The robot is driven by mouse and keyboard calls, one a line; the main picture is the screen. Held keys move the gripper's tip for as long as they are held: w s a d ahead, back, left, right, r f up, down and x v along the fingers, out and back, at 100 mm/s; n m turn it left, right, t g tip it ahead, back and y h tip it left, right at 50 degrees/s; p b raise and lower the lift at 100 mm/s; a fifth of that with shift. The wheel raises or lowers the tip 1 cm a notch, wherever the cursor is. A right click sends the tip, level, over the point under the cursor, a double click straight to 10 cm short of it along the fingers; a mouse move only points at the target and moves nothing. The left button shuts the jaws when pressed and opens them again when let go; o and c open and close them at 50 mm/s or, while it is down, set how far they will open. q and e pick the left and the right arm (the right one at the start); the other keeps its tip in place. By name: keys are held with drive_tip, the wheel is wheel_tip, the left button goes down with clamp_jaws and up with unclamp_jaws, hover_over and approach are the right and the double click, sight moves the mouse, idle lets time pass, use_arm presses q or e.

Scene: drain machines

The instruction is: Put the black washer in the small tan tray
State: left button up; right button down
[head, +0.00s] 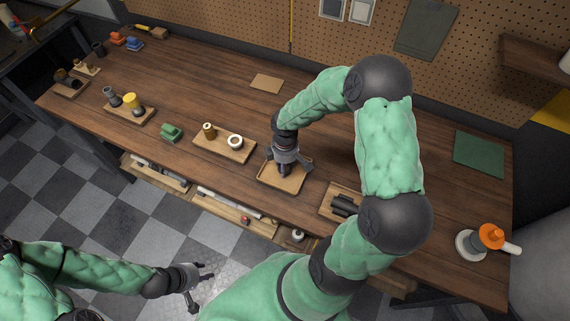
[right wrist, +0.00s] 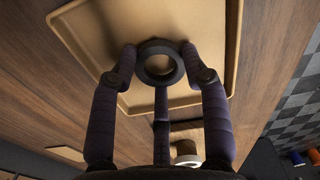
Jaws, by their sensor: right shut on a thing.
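The black washer (right wrist: 160,46) is a dark ring between the fingertips of my right gripper (right wrist: 159,60), which is shut on it. The washer is over the small tan tray (right wrist: 228,40) in the right wrist view; I cannot tell whether it touches the tray floor. In the head view my right gripper (head: 283,168) points down over the tan tray (head: 292,187) and hides the washer. My left gripper (head: 201,286) is open and empty, low at the left, away from the table over the checkered floor.
A wooden tray (head: 224,150) with a brass piece and a white ring stands left of the tan tray. A tray (head: 330,199) with black cylinders stands to its right. A green block (head: 171,132) lies further left. The table behind the tan tray is mostly clear.

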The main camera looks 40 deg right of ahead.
drive_tip(key=shift+f+b, duration=0.3)
drive_tip(key=shift+f, duration=0.1)
drive_tip(key=c, duration=0.5)
unclamp_jaws()
drive_tip(key=shift+c, duration=0.2)
drive_tip(key=shift+r, duration=0.1)
wheel_tip(320, 180, up, 12)
